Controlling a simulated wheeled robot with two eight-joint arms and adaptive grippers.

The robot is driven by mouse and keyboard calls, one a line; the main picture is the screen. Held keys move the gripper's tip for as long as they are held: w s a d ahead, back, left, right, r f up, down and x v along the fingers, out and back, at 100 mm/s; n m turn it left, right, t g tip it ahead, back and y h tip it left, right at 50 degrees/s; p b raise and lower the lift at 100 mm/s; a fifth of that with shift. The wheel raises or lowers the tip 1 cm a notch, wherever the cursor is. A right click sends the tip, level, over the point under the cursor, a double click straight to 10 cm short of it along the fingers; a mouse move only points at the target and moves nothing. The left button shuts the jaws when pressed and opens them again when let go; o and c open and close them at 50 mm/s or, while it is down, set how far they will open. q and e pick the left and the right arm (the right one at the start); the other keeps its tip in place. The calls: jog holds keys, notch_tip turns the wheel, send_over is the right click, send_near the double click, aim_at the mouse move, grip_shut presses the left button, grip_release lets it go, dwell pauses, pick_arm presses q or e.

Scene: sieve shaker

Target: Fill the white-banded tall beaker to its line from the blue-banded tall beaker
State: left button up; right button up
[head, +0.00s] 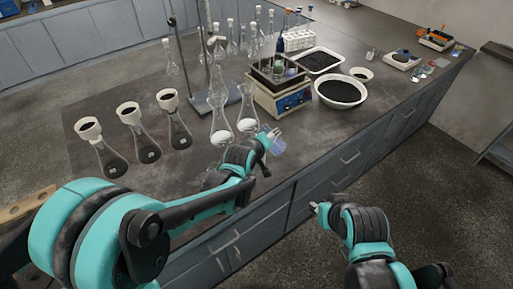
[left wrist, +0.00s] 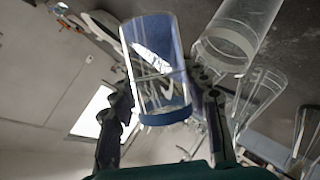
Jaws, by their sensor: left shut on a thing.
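My left gripper (head: 268,136) is shut on the blue-banded tall beaker (head: 276,146), above the front edge of the bench. In the left wrist view this clear beaker (left wrist: 157,65) lies between the fingers (left wrist: 162,88), with its blue band across the lower end and a bluish tint inside. It looks tilted; its liquid level is unclear. A second clear cylinder with a pale band, likely the white-banded tall beaker (left wrist: 242,30), is beside it in that view. I cannot make it out in the head view. My right gripper (head: 319,208) is empty before the drawers; its opening is unclear.
Several flasks stand close by, including one with dark-filled funnel (head: 177,130) at left and clear flasks (head: 221,130) behind my left gripper.

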pick_arm(q)
jog(key=shift+f+n+h, duration=0.3)
jog(key=shift+n+h, duration=0.1)
dwell(1.6)
jog(key=shift+r+n+h, duration=0.4)
jog(key=shift+n+h, duration=0.1)
dwell(2.0)
jog(key=shift+w+a+f+n+g+h+b, duration=0.1)
jog(key=shift+f+n+g+h+b, duration=0.3)
jog(key=shift+n+h+b, duration=0.2)
dwell(2.9)
